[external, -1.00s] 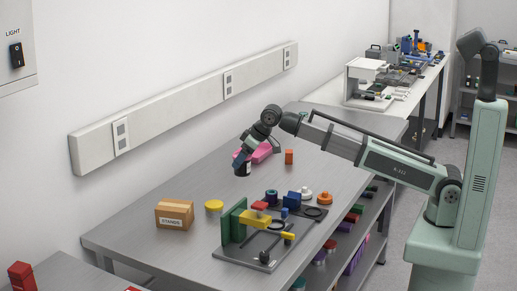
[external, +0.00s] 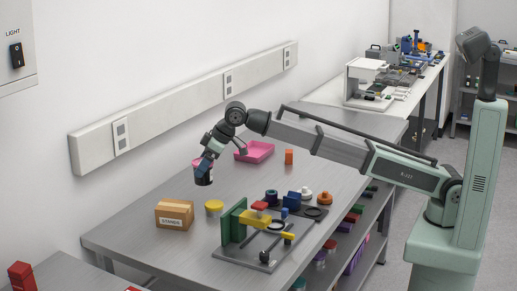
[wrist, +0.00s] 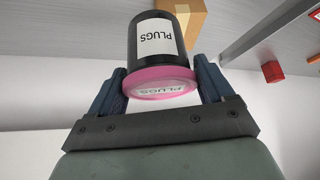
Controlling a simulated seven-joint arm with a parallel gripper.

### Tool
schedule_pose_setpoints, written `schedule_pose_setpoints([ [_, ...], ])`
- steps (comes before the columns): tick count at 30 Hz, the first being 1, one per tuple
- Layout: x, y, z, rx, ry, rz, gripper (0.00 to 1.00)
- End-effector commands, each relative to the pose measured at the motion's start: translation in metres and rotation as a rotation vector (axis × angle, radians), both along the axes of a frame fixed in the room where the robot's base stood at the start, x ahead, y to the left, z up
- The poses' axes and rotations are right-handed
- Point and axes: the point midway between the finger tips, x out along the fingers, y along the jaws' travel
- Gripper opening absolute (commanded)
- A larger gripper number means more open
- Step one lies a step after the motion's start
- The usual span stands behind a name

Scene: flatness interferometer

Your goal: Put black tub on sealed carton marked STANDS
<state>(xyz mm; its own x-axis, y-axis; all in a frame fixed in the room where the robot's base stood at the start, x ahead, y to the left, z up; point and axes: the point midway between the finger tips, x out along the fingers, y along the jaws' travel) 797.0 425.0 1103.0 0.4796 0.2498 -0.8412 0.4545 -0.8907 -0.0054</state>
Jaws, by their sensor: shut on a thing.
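The black tub (external: 203,179) has a pink lid and, in the wrist view, a white label reading PLUGS (wrist: 156,40). My gripper (external: 206,167) is shut on the tub near its lid, one finger on each side. It holds the tub in the air above the table, behind and to the right of the carton in the external view. The sealed brown carton (external: 174,215) with a white STANDS label sits at the table's left part. It also shows in the wrist view (wrist: 190,12), partly hidden behind the tub. Nothing lies on its top.
A yellow round container (external: 214,208) stands just right of the carton. A dark fixture plate (external: 243,253) with a green block and several parts lies at the front. A pink tray (external: 256,152) and an orange block (external: 289,157) are at the back.

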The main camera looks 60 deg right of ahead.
Motion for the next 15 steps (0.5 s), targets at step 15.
schedule_pose_setpoints([
  [15,0.072,0.078,0.037,0.0,0.001,0.056,0.48],
])
